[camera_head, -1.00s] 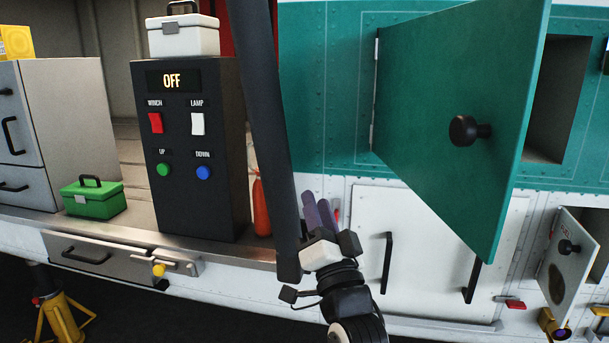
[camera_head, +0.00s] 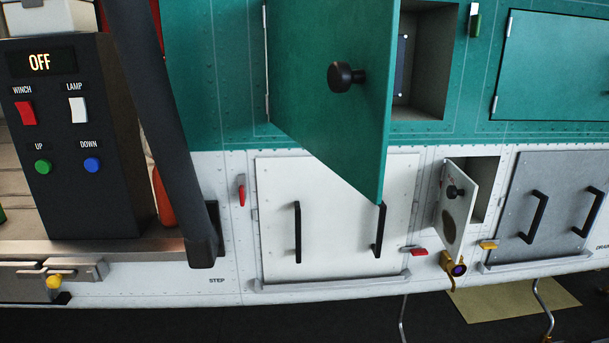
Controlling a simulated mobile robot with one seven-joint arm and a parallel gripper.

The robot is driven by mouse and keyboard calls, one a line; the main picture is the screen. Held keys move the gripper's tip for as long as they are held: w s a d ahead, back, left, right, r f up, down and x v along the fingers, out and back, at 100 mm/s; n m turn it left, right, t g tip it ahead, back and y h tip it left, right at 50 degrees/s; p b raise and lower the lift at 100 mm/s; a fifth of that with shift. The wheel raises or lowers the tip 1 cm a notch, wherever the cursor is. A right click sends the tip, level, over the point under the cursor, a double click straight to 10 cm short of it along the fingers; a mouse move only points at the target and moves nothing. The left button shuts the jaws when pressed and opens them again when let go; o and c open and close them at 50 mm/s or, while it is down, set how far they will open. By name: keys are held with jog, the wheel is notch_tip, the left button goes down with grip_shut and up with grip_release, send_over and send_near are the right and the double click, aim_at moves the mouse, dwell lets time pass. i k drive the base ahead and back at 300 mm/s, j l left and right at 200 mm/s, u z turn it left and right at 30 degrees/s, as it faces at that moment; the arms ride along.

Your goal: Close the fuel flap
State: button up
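The fuel flap (camera_head: 451,219) is a small whitish panel with a black knob (camera_head: 454,191) and a brown mark below it. It stands open, hinged at its left edge and swung outward from the white lower hull. The dark recess (camera_head: 483,195) behind it shows to its right. My gripper is out of view, so its state and its distance from the flap are hidden.
A large teal door (camera_head: 320,85) with a black knob stands open above and left of the flap. A brass fitting with a purple centre (camera_head: 456,266) sits below the flap. A dark slanting bar (camera_head: 160,130) crosses the left side.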

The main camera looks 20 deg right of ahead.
aim_at(452, 216)
jog(key=z, duration=1.2)
